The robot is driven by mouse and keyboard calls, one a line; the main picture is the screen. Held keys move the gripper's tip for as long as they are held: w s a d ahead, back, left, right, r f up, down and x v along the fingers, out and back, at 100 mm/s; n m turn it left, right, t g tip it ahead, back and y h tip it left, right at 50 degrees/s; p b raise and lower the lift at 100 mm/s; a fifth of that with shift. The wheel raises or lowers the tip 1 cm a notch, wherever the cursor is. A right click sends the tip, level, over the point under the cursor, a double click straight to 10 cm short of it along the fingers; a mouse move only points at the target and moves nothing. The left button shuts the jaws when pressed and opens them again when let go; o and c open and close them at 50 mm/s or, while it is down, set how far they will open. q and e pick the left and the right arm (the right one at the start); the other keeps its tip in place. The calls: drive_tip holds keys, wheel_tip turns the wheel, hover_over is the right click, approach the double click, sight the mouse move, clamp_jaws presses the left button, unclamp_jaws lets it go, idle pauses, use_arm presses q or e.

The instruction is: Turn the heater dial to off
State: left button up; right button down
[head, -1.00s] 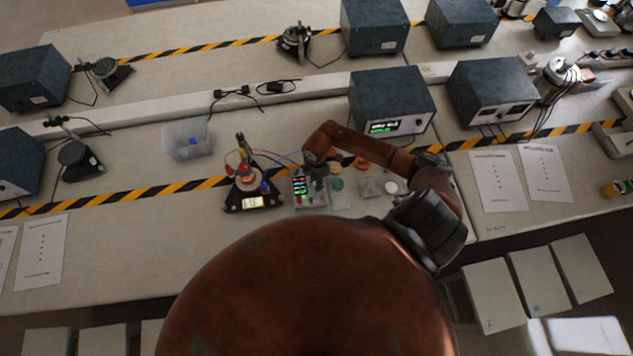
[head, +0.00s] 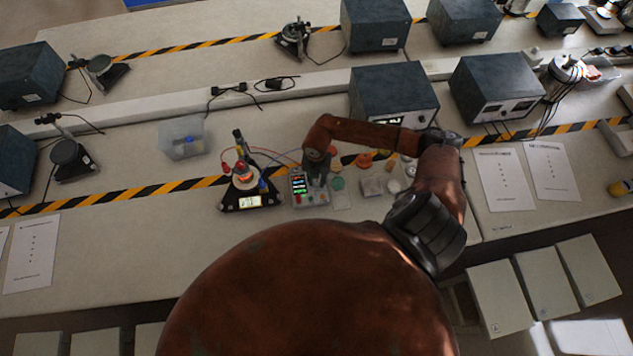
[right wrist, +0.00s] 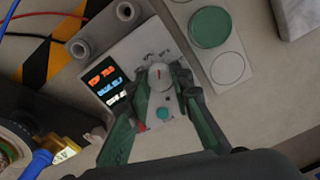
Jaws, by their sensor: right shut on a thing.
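The heater dial (right wrist: 161,77) is a round pale grey knob with a red mark, on a light control box (right wrist: 145,60) with a lit display (right wrist: 107,85). The box also shows in the head view (head: 298,200), where my gripper and arm hide the dial. My right gripper (right wrist: 163,88) is shut on the dial, with one green-grey finger at each side of it. In the head view my right gripper (head: 318,181) is over the right part of the box. My left gripper is not in view.
A black stand (head: 236,201) with a glowing orange part and cables stands just left of the box. A clear bin (head: 183,150) lies farther left. Green, orange and white discs lie right of the box. A dark instrument (head: 392,90) stands behind.

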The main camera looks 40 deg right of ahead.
drive_tip(key=n+b, duration=0.1)
drive_tip(key=n, duration=0.1)
drive_tip(key=n+b, duration=0.1)
drive_tip(key=n, duration=0.1)
drive_tip(key=n+b, duration=0.2)
drive_tip(key=shift+s+f, duration=0.1)
drive_tip(key=shift+f, duration=0.15)
drive_tip(key=n+b, duration=0.4)
drive_tip(key=n, duration=0.1)
drive_tip(key=shift+d+n, duration=0.1)
drive_tip(key=shift+n, duration=0.3)
drive_tip(key=n+b, duration=0.5)
drive_tip(key=n, duration=0.1)
drive_tip(key=n+b, duration=0.2)
drive_tip(key=n, duration=0.1)
drive_tip(key=shift+d+n+b, duration=0.1)
drive_tip(key=shift+n+b, duration=0.2)
drive_tip(key=shift+r+n+b, duration=0.1)
drive_tip(key=shift+n+b, duration=0.6)
drive_tip(key=shift+n, duration=0.5)
drive_tip(key=shift+r, duration=0.1)
drive_tip(key=c, duration=1.7)
unclamp_jaws()
